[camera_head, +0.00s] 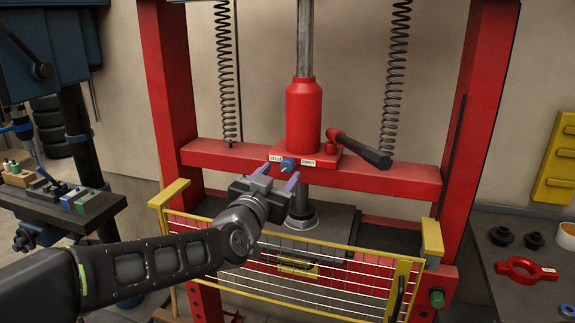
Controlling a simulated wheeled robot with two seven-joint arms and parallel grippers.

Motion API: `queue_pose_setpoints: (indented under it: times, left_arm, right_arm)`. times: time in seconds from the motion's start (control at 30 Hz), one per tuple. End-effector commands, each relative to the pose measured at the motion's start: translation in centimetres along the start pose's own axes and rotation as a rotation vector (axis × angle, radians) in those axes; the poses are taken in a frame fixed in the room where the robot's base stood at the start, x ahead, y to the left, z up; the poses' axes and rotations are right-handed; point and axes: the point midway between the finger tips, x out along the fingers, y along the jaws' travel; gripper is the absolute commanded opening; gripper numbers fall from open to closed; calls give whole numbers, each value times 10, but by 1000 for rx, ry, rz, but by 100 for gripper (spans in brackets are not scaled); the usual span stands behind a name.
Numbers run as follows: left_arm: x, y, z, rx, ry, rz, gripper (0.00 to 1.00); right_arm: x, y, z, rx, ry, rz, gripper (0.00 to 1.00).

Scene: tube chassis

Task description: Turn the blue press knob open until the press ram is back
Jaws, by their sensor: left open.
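The blue press knob (288,163) sits on the front of the red crossbeam, between two small white labels that seem to mark its shut and open sides. My left gripper (278,175) is open, its two fingers pointing up toward the knob from below and in front. Whether the fingers touch the knob I cannot tell. The red press cylinder (304,115) stands above the knob. The press ram (301,204) shows below the crossbeam as a grey rod with a wider foot, partly hidden by my gripper. My right gripper is out of view.
A black-handled red lever (358,150) sticks out right of the cylinder. A drill press stands at left.

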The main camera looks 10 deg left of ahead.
Motion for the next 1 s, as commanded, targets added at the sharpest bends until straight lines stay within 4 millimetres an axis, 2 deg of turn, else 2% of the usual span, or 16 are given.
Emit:
queue_pose_setpoints:
  times: [0.1, 0.3, 0.43, 0.7, 1.0]
  left_arm:
    - [20, 0, 0, 1, -2, 1, 52]
    - [48, 0, 0, 1, -1, 1, 52]
    - [55, 0, 0, 1, -1, 1, 52]
    - [56, 0, 0, 1, 0, 1, 51]
    - [56, 0, 0, 1, 0, 1, 27]
  right_arm:
    - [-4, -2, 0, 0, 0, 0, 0]
    - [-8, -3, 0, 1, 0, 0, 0]
    - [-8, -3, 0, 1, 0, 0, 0]
    - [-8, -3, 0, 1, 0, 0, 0]
    - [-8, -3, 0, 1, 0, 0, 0]
